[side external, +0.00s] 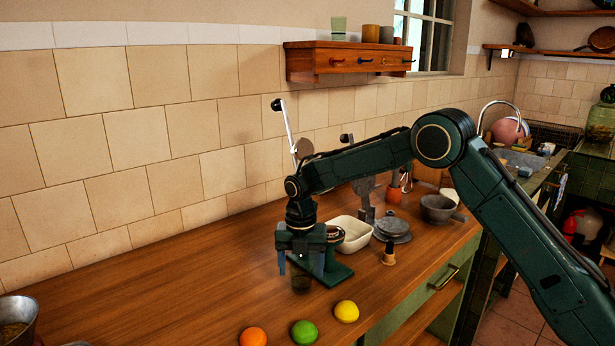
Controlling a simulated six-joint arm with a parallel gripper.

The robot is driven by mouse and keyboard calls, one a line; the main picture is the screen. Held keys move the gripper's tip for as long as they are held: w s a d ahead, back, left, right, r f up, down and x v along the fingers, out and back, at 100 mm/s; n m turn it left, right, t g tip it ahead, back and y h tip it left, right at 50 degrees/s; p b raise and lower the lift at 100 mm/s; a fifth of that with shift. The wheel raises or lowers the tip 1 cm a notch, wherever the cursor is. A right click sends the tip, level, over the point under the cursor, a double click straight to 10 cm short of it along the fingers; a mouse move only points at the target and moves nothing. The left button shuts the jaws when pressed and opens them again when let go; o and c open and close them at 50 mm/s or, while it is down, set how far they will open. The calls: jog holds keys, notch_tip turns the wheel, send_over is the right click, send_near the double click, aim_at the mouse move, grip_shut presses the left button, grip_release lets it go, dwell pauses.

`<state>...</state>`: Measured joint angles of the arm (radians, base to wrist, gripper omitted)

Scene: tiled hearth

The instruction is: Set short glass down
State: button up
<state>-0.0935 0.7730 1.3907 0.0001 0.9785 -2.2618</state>
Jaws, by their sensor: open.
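A short dark glass (301,284) stands on the wooden counter (190,312). My gripper (301,268) is directly above it, pointing down, with its fingers apart. The fingertips are around or just above the glass's rim; I cannot tell exactly which. The glass looks upright and is partly hidden by the fingers. A taller see-through glass (338,27) stands far off on the wall shelf.
A green-based lever press (333,274) stands right beside my gripper, with a white dish (352,235) behind. An orange (253,337), a lime (304,332) and a lemon (346,311) lie in front. The left counter is mostly clear.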

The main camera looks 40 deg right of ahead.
notch_tip(320, 180, up, 11)
jog(key=shift+r, duration=0.25)
dwell(0.3)
dwell(0.5)
jog(key=shift+s+d+r, duration=0.1)
jog(key=shift+s+r, duration=0.1)
jog(key=shift+r, duration=0.1)
jog(key=s+d+r+m+t, duration=0.1)
jog(key=s+d+r+m, duration=0.1)
jog(key=s+r+m, duration=0.6)
jog(key=s+d+r+m+t, duration=0.1)
jog(key=s+r+m+t, duration=0.3)
jog(key=s, duration=0.6)
jog(key=s+d+f+m, duration=0.1)
jog(key=s+f+m, duration=0.1)
jog(key=s+m, duration=0.5)
jog(key=s+d+f+m, duration=0.1)
jog(key=s+f+m, duration=0.1)
jog(key=s+m, duration=0.6)
jog(key=s, duration=0.3)
jog(key=shift+s+f+t, duration=0.3)
jog(key=shift+s+f, duration=0.05)
jog(key=shift+f, duration=0.05)
